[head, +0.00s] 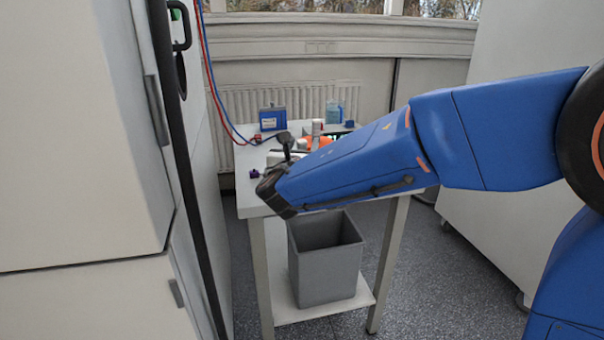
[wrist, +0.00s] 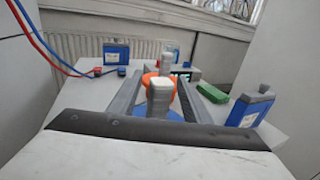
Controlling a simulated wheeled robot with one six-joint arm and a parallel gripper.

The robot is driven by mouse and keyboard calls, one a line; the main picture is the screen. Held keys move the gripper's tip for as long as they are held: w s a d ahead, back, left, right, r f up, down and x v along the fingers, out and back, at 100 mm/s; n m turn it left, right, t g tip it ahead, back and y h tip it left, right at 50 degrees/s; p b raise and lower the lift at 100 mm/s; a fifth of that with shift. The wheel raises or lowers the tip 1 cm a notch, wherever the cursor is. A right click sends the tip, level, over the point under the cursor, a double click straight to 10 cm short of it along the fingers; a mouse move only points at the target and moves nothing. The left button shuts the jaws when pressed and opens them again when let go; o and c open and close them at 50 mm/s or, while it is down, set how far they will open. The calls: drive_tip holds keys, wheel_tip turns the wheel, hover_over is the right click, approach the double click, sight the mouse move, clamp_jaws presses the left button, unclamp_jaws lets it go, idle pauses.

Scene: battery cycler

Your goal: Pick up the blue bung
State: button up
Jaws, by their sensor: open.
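The blue bung shows in the wrist view as a blue round base (wrist: 172,115) with a pale grey upright grip (wrist: 160,96). It stands on the white table, between my gripper's fingers as seen from the wrist. My gripper (wrist: 160,88) is open, with one dark finger left of the grip and one right of it. Gaps show on both sides of the grip; I cannot tell the depth between it and the fingertips. The lower part of the bung is hidden by my gripper body. In the head view my arm hides the bung.
An orange bung (wrist: 150,78) with a similar grip stands just behind. A blue box (wrist: 116,52), a green block (wrist: 212,93) and a blue-labelled container (wrist: 250,107) stand around. Red and blue cables cross at left. A grey bin (head: 325,265) sits under the white table (head: 252,208).

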drive_tip(key=shift+w+d, duration=0.1)
drive_tip(key=shift+w, duration=0.9)
clamp_jaws()
wheel_tip(320, 180, up, 15)
idle(0.5)
drive_tip(key=shift+s, duration=0.1)
